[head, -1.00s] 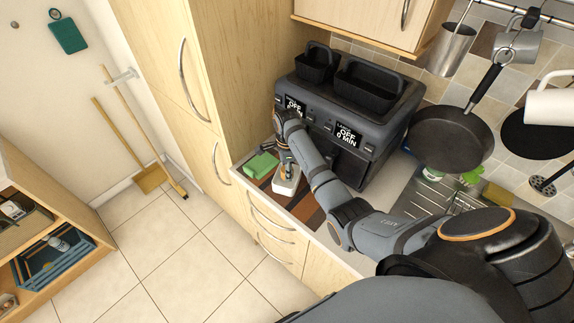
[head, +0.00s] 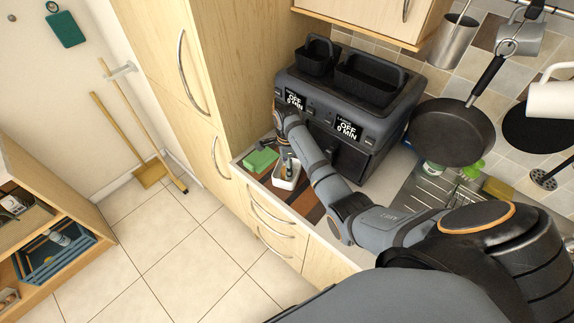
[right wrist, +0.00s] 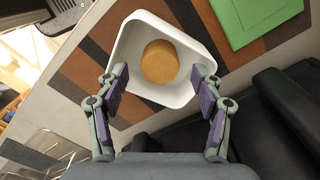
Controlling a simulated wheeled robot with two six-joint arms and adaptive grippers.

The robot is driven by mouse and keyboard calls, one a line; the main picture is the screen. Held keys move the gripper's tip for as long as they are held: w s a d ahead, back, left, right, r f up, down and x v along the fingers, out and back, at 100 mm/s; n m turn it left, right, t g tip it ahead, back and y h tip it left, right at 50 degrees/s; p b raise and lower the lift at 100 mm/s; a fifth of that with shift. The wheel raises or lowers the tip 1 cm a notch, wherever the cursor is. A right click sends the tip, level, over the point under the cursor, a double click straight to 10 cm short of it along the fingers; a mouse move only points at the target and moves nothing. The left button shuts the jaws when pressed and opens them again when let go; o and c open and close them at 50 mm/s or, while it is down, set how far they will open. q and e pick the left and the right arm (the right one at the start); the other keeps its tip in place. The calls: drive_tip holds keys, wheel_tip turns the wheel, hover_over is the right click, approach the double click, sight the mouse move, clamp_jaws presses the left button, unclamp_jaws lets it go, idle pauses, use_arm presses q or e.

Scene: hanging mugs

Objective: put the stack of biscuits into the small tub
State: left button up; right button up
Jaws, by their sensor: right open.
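The round golden-brown stack of biscuits (right wrist: 160,61) lies inside the small white tub (right wrist: 190,97), with bare tub floor around it. In the head view the tub (head: 286,184) stands on the striped counter board, partly covered by my right gripper (head: 287,158). In the right wrist view my right gripper (right wrist: 160,100) is open, its two purple-padded fingers apart on either side of the tub's near part. Neither finger touches the biscuits. How high the fingers are above the tub is hard to tell. My left gripper is not in view.
A green box (head: 261,161) lies just left of the tub. A dark double air fryer (head: 345,110) stands close behind my right arm. A pan (head: 452,133) hangs at the right above the sink area. The floor tiles in front are clear.

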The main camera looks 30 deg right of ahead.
drive_tip(key=shift+r, duration=0.4)
wheel_tip(320, 180, up, 7)
drive_tip(key=shift+f, duration=0.15)
drive_tip(key=shift+f, duration=0.1)
idle(0.6)
